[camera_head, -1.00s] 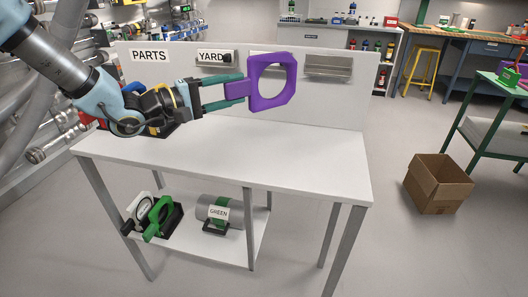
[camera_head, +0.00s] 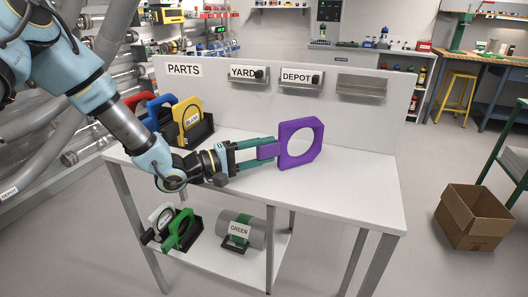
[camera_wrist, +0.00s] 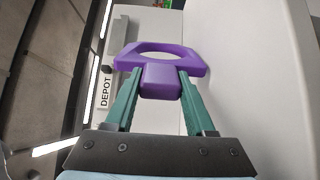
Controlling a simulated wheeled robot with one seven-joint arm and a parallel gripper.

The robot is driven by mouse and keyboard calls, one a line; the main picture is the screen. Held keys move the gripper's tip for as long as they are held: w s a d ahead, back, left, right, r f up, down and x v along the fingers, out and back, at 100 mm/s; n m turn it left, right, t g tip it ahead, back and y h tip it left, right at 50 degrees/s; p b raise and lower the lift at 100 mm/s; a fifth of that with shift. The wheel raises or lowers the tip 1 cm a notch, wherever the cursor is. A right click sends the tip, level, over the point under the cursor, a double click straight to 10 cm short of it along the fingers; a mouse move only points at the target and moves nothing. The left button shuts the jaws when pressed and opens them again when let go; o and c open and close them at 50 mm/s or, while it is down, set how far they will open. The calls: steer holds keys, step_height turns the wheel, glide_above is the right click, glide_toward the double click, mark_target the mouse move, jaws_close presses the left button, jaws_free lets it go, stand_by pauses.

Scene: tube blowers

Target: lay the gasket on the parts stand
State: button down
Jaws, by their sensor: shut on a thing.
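The purple gasket (camera_head: 283,149) is an angular ring with a wide round hole and a block-shaped tab. My gripper (camera_head: 262,152) is shut on that tab, and the ring sticks out past the fingertips to the right. The gasket is held upright, low in front of the back panel of the white parts stand (camera_head: 345,185). I cannot tell whether its lower edge touches the top. In the wrist view the gasket (camera_wrist: 125,61) is between the green fingers (camera_wrist: 160,82), with the white top along the right side.
A black rack (camera_head: 203,130) with red, blue and yellow-handled pieces stands on the top's left end. The panel carries PARTS, YARD (camera_head: 243,72) and DEPOT (camera_head: 296,77) labels. Green pieces (camera_head: 180,231) lie on the lower shelf. A cardboard box (camera_head: 474,216) is on the floor. The top's right part is clear.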

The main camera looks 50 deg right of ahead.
steer(key=shift+f, duration=0.4)
steer(key=shift+c, duration=1.2)
jaws_free()
steer(key=shift+r, duration=0.2)
steer(key=b+v, duration=0.1)
steer(key=v, duration=1.1)
steer(key=shift+b, duration=0.4)
steer(key=shift+s, duration=0.1)
